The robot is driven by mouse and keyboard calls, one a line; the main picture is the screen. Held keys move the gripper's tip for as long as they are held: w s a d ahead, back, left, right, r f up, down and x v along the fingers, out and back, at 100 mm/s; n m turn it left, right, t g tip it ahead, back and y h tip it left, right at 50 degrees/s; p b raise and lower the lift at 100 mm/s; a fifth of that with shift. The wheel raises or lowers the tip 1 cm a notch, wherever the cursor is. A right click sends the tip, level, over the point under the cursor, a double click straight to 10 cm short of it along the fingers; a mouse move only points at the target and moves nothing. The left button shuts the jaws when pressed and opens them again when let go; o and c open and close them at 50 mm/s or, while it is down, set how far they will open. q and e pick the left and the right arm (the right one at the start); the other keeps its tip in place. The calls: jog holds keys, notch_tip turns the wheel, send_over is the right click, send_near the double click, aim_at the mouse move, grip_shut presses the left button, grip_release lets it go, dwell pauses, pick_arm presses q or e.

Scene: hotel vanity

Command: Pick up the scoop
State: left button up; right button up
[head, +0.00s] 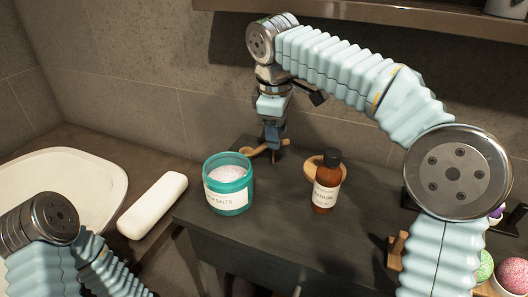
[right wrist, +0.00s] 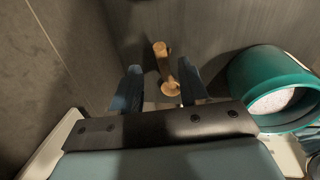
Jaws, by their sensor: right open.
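The wooden scoop (head: 258,151) lies on the dark vanity top, behind the teal jar of bath salts (head: 228,186). My right gripper (head: 274,143) points down at the scoop, with its fingertips close to it. In the right wrist view, my open right gripper (right wrist: 159,70) has a blue finger on each side of the scoop (right wrist: 163,62). Whether a finger touches the scoop cannot be told. The teal jar also shows on the right of the right wrist view (right wrist: 270,75). My left arm enters at lower left in the head view, but its gripper is out of sight.
A brown bottle (head: 325,186) stands right of the jar, with a round wooden piece (head: 312,163) partly hidden behind it. A white rounded block (head: 152,205) and a white basin (head: 60,180) are at left. Colourful balls (head: 512,272) are at far right. The wall is close behind.

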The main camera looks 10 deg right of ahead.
aim_at(265, 148)
jog(key=f, duration=0.3)
jog(key=f+b, duration=0.1)
jog(key=f, duration=0.1)
jog(key=shift+w+d+f, duration=0.1)
jog(key=shift+w+f, duration=0.15)
jog(key=shift+f, duration=0.1)
grip_shut()
